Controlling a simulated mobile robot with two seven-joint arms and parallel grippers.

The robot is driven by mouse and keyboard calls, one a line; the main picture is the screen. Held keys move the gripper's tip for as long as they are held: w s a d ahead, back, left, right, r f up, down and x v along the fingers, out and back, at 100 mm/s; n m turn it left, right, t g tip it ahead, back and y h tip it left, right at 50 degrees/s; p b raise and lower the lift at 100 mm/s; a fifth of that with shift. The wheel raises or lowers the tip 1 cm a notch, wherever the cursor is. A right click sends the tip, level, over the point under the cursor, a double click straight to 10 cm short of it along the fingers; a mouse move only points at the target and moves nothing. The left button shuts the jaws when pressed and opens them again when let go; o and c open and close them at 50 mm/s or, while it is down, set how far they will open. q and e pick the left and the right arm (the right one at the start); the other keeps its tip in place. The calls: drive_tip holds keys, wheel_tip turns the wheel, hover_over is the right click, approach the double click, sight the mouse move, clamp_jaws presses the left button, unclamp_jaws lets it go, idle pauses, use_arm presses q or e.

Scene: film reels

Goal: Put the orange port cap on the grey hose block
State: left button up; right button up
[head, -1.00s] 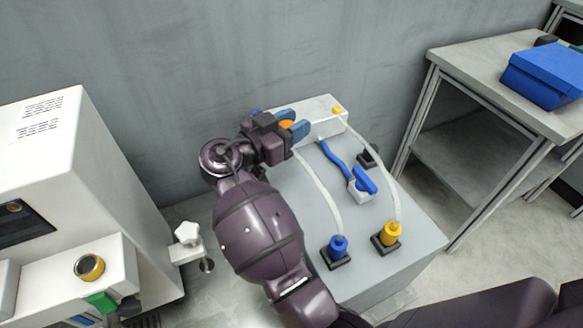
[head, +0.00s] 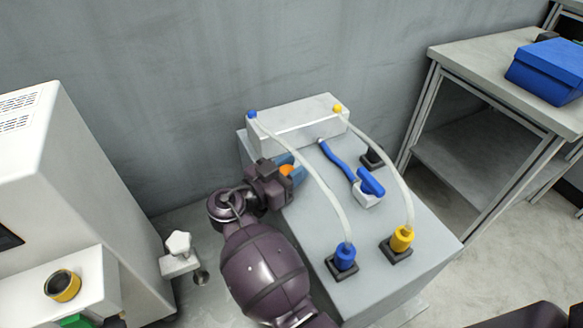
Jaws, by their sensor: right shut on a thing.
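My right gripper (head: 290,168) has blue fingers and is shut on the orange port cap (head: 287,170). The cap is mostly hidden between the fingers. The gripper is over the left side of the grey bench top, in front of the pale grey hose block (head: 306,136) and apart from it. The block stands at the back of the bench. One hose meets it at a blue fitting (head: 252,115) on its left end, another at a yellow fitting (head: 337,109) on its right. My left gripper is not in view.
The hoses run forward to a blue plug (head: 345,256) and a yellow plug (head: 402,240) in dark bases. A blue-handled brush (head: 338,161) rests by a small white holder (head: 367,198). A white machine (head: 62,190) stands left, a table (head: 470,62) with a blue box right.

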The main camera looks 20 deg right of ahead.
drive_tip(key=shift+f, duration=0.2)
drive_tip(key=o, duration=0.9)
drive_tip(key=shift+c, duration=0.2)
drive_tip(key=shift+o, duration=0.2)
drive_tip(key=shift+r, duration=0.1)
drive_tip(key=shift+r, duration=0.1)
